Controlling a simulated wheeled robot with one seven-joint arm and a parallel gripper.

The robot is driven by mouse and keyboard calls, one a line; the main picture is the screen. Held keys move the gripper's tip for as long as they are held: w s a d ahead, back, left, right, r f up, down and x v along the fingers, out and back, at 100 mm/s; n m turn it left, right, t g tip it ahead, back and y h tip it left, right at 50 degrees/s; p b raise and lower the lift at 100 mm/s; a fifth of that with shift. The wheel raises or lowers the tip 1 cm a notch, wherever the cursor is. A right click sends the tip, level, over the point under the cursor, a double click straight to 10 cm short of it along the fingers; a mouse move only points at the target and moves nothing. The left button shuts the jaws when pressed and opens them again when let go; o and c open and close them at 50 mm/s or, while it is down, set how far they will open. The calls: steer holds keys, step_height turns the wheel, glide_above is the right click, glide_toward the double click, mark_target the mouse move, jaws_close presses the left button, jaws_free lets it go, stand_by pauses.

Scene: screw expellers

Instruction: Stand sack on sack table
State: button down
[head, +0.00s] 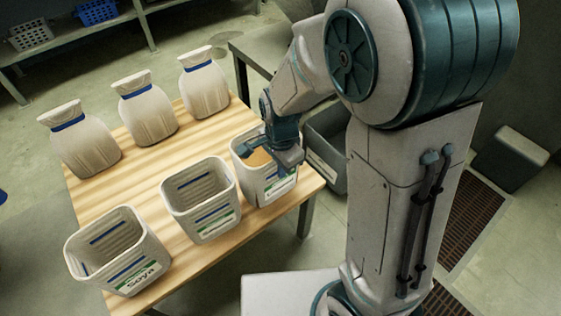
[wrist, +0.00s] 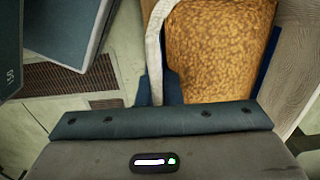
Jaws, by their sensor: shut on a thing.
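A white open-topped sack (head: 266,184) with a blue stripe and a green-edged label is at the right end of the wooden table (head: 150,205). Golden-brown grain fills it and also shows in the wrist view (wrist: 218,50). My gripper (head: 272,155) is shut on this sack's near rim; in the wrist view, the white rim (wrist: 154,45) runs between the fingers (wrist: 158,90). The sack looks upright. I cannot tell whether its base touches the table. Part of its opening is hidden by my gripper.
Two empty open sacks, one in the middle (head: 204,222) and one labelled Soya (head: 135,278), stand along the near edge. Three tied sacks (head: 82,147), (head: 147,115), (head: 206,88) stand along the far edge. A grey bin (head: 328,165) is beyond the table's right end.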

mark_target(280, 184)
steer(key=shift+f+b, duration=0.5)
steer(key=shift+f, duration=1.3)
steer(key=c, duration=2)
jaws_free()
steer(key=shift+f, duration=0.15)
steer(key=o, duration=0.4)
